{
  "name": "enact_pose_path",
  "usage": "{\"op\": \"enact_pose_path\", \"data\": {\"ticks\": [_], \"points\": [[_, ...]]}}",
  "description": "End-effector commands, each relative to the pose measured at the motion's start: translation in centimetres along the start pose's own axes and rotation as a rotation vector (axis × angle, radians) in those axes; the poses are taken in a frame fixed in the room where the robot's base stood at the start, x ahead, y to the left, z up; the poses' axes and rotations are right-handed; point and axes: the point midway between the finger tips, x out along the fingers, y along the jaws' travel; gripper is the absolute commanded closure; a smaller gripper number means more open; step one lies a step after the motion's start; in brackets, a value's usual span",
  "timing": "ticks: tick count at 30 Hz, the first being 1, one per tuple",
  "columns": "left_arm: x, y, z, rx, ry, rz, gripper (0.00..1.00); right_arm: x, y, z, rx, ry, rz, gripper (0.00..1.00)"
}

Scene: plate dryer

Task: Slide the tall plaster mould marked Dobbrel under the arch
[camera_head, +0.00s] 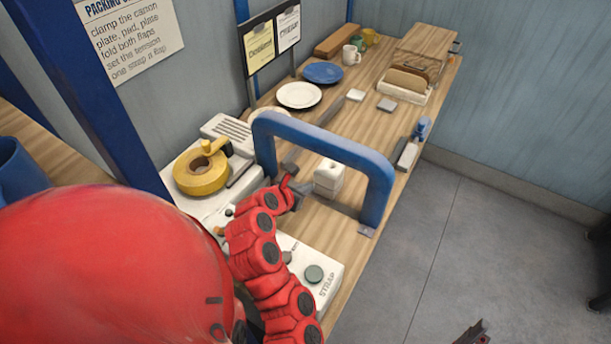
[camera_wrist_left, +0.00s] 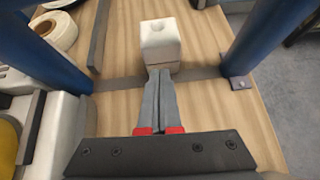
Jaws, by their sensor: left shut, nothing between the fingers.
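The white plaster mould (camera_head: 328,178) stands upright on the wooden bench, seen below the top bar of the blue arch (camera_head: 330,146). It also shows in the left wrist view (camera_wrist_left: 160,42), with a hollow in its top, between the two blue posts and just beyond the dark slot. No marking on it is readable. My left gripper (camera_head: 292,184) is shut and empty; in the left wrist view its fingertips (camera_wrist_left: 160,72) are at the mould's near face, touching or almost touching. Part of my right gripper (camera_head: 472,333) shows at the bottom edge.
Beyond the arch are a white plate (camera_head: 299,95), a blue plate (camera_head: 323,72), a mug (camera_head: 351,55), small blocks and a rack (camera_head: 408,84). The bench's right edge drops to the floor.

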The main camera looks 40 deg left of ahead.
Motion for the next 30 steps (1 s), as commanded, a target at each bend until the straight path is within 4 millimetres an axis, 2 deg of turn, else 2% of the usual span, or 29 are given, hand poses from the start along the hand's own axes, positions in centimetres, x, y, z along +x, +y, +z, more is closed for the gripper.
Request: {"op": "enact_pose_path", "data": {"ticks": [1, 3, 6, 17, 20, 22, 30], "points": [[1.1, -0.1, 0.3, 0.006, -0.001, -0.003, 1.00, -0.8, 0.0, 0.1, 0.000, -0.001, 0.000, 0.00], [2.4, 0.0, 1.3, 0.006, -0.002, -0.002, 1.00, -1.2, -0.1, 0.2, 0.000, 0.000, 0.000, 0.00], [3.4, 0.0, 2.8, 0.002, 0.003, -0.002, 1.00, 0.5, 0.0, -0.1, 0.000, 0.000, 0.000, 0.00], [8.0, -0.1, 5.6, 0.001, 0.005, -0.004, 1.00, 2.7, 0.1, -0.5, 0.000, 0.000, 0.000, 0.00], [8.2, 0.0, 4.9, 0.001, 0.005, 0.000, 1.00, 3.8, 0.2, -0.6, 0.000, 0.000, 0.000, 0.00], [8.7, 0.0, 4.2, -0.003, 0.004, -0.002, 1.00, 3.3, 0.2, -0.6, 0.000, 0.000, 0.000, 0.00], [9.0, -0.1, 3.8, 0.000, 0.006, -0.004, 1.00, 3.2, 0.2, -0.6, 0.000, 0.000, 0.000, 0.00]]}}
